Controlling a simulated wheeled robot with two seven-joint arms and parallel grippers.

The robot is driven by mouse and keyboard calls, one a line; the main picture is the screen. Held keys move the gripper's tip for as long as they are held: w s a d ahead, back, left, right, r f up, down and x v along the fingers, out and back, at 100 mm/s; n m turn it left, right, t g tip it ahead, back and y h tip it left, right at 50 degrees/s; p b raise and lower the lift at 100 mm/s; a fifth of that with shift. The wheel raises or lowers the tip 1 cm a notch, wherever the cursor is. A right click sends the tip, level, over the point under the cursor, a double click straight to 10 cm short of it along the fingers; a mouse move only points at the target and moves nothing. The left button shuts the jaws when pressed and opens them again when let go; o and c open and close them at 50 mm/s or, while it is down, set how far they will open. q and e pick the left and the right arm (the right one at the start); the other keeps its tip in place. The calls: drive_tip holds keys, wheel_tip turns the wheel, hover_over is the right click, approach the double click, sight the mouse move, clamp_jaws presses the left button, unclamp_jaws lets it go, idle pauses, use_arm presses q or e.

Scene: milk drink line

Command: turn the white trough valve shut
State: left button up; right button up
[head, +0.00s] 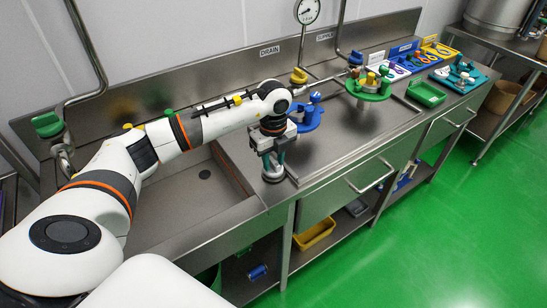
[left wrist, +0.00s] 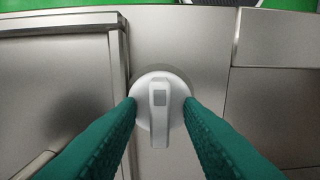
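The white trough valve shows in the left wrist view as a round white knob (left wrist: 159,125) with a raised bar handle and a grey square on it. The bar points up and down in that picture. My left gripper (left wrist: 160,108) is open, with one teal finger on each side of the knob. The fingertips reach the disc's edges and stand apart from the bar. I cannot tell whether they touch the disc. In the head view my left gripper (head: 273,158) points down over the valve at the trough's right edge and mostly hides the knob. My right gripper is not in view.
The steel trough (head: 205,205) lies left of the valve. A blue fixture (head: 308,115) stands close behind the gripper, and a green one (head: 370,88) farther right. A green tray (head: 427,94) and coloured trays sit at the far end. The counter's front middle is clear.

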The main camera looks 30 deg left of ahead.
use_arm(q)
drive_tip(key=shift+c, duration=0.4)
clamp_jaws()
drive_tip(key=shift+m, duration=0.3)
drive_tip(key=m+b, duration=0.1)
drive_tip(key=m, duration=0.2)
drive_tip(key=shift+m+b, duration=0.3)
drive_tip(key=shift+b, duration=0.05)
drive_tip(key=m+b, duration=0.1)
drive_tip(key=m, duration=0.3)
drive_tip(key=shift+m+b, duration=0.3)
drive_tip(key=shift+b, duration=0.1)
drive_tip(key=m+b, duration=0.2)
drive_tip(key=m, duration=0.3)
drive_tip(key=shift+m+b, duration=0.5)
drive_tip(key=shift+m, duration=1.6)
drive_tip(key=shift+r, duration=0.1)
